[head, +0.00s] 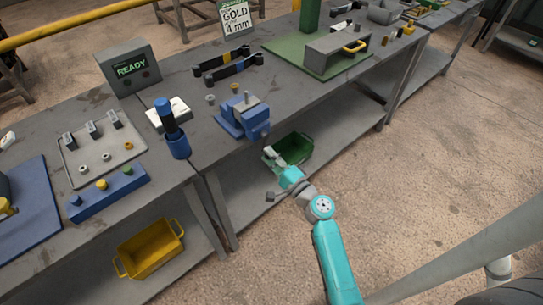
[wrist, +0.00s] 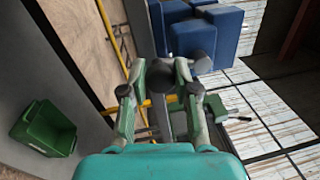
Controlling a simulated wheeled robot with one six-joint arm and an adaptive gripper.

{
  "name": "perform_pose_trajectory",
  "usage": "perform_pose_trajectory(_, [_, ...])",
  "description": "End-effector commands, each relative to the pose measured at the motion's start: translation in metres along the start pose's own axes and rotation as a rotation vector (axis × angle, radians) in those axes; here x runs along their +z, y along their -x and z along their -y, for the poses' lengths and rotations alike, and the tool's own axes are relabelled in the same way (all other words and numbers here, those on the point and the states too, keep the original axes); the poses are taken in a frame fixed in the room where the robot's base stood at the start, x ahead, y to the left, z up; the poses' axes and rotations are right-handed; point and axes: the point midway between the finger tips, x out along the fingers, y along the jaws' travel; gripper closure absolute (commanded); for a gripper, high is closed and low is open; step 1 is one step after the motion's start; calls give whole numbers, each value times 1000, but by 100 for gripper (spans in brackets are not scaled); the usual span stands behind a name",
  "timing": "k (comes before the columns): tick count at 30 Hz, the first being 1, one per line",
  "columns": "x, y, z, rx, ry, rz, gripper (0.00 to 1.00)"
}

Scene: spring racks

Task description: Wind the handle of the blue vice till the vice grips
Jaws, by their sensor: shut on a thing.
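The blue vice (head: 243,118) is mounted at the front edge of the grey bench, with a pale metal piece (head: 246,99) standing up at its top. In the wrist view the vice's blue body (wrist: 200,35) shows at the top, with a round dark screw end facing me. My gripper (head: 271,154) is in front of and below the vice, beyond the bench edge. In the wrist view my gripper (wrist: 162,84) is shut on the vice's dark grey handle (wrist: 161,76), whose far parts the fingers hide. I cannot tell whether the jaws touch the pale piece.
A green bin (head: 297,150) sits on the lower shelf close behind my gripper. A yellow bin (head: 150,250) is on the shelf to the left. A box reading READY (head: 128,70) stands behind.

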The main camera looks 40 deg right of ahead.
Motion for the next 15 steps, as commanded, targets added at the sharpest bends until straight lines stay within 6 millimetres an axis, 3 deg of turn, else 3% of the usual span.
perform_pose_trajectory(14, [1,0,2,-3,-16,-3,100])
perform_pose_trajectory(15, [1,0,2,-3,-16,-2,68])
